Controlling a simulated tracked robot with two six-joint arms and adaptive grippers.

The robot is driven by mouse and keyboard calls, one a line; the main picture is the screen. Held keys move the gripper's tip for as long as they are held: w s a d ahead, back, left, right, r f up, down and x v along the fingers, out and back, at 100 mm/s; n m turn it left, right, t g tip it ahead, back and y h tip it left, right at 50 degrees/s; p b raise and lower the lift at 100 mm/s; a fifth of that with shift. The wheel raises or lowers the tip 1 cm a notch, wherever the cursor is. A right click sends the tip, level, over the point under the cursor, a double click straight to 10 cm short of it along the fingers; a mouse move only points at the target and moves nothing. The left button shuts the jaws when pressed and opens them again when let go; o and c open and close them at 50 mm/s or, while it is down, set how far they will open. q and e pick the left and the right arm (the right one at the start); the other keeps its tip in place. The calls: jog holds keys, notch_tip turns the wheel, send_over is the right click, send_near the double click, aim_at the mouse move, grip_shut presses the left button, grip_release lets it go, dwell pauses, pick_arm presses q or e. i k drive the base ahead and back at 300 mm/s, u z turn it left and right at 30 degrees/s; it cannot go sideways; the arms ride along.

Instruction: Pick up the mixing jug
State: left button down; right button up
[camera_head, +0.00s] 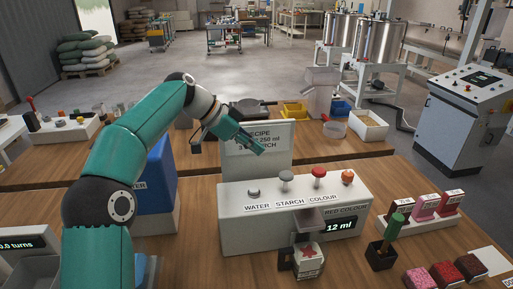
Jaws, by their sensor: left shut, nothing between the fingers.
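A small pale container with a dark part at its left side (309,262) stands under the spout at the front of the white dispenser (262,240). It shows red on its top and is likely the mixing jug, though it is small in view. My left gripper (261,149) is shut and empty. It is in front of the recipe board (272,135), above and behind the dispenser, well apart from the container. My right gripper is not in view.
A blue water container (158,190) stands left of the dispenser, partly behind my left arm. A dark holder with a green-handled tool (380,254), colour blocks (447,275) and a rack of packets (425,208) stand on the right. Bare wood lies between the dispenser and these.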

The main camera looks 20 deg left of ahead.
aim_at(308, 252)
jog(key=k, duration=1.5)
